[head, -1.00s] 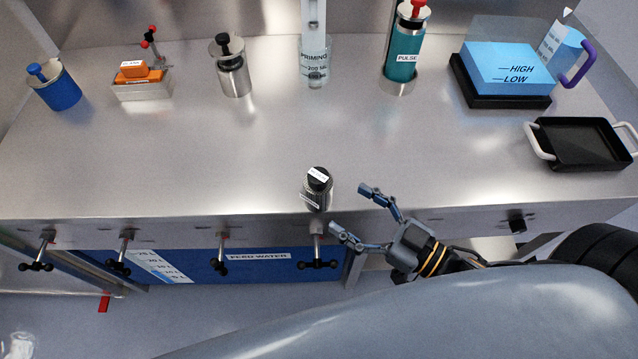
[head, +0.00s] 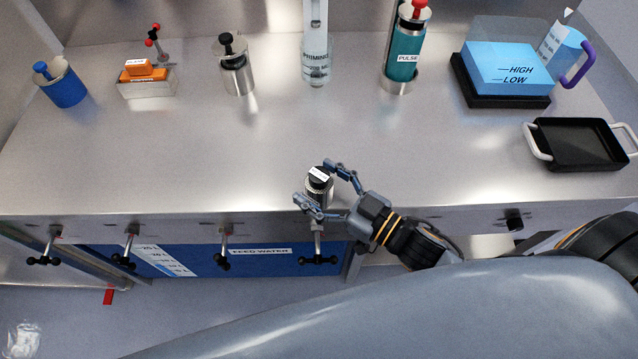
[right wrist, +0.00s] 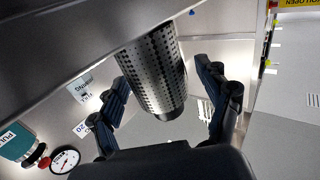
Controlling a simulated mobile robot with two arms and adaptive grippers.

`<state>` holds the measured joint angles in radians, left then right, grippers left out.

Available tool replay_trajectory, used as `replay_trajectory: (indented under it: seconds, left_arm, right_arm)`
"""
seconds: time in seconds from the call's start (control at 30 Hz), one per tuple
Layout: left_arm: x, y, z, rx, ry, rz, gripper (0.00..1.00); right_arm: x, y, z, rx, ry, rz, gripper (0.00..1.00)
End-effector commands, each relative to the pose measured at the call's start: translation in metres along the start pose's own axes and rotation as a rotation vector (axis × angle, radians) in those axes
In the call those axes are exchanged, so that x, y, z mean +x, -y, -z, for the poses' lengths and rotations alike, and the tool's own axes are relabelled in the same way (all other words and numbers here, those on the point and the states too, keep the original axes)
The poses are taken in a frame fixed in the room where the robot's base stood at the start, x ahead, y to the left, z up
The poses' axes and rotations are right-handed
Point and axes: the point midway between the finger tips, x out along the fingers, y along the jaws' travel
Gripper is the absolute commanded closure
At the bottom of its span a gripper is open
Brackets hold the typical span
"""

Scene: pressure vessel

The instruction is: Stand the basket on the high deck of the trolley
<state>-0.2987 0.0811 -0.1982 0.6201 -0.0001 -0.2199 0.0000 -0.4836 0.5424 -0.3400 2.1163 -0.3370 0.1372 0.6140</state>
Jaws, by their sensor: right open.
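A small perforated metal cylinder with a black top and white labels, which looks like the basket (head: 319,186), stands upright at the front edge of the steel bench. My right gripper (head: 315,182) is open, with one finger on each side of it. In the right wrist view the perforated cylinder (right wrist: 152,72) hangs down into the frame between the two spread fingers (right wrist: 166,96), with gaps visible on both sides. My left gripper is out of view. I cannot make out a trolley or its high deck in these frames.
The steel bench (head: 200,160) is clear around the cylinder. A black tray (head: 580,147) lies at right. Valve handles line the front.

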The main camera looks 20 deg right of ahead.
Motion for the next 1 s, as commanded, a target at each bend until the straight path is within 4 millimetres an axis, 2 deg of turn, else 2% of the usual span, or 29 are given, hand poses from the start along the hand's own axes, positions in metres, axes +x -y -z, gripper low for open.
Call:
replay_trajectory:
  seconds: [0.13,0.4,0.5,0.77,0.87,1.0]
  left_arm:
    - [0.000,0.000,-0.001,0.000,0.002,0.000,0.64]
    - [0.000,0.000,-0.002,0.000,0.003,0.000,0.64]
    - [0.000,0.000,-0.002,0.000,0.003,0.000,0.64]
    - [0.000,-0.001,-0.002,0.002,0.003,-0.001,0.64]
    - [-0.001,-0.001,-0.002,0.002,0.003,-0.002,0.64]
    - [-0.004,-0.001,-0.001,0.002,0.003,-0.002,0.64]
  right_arm:
    - [0.000,0.000,0.000,0.000,0.000,0.000,0.25]
    - [0.000,0.000,0.000,0.000,0.000,0.000,0.80]
    - [0.000,0.000,0.001,0.000,-0.002,0.000,0.93]
    - [0.000,0.000,0.004,-0.001,-0.002,0.000,0.93]
    - [0.000,-0.001,0.011,-0.002,-0.002,0.000,0.93]
    - [0.000,0.000,0.034,-0.004,-0.004,0.003,0.93]
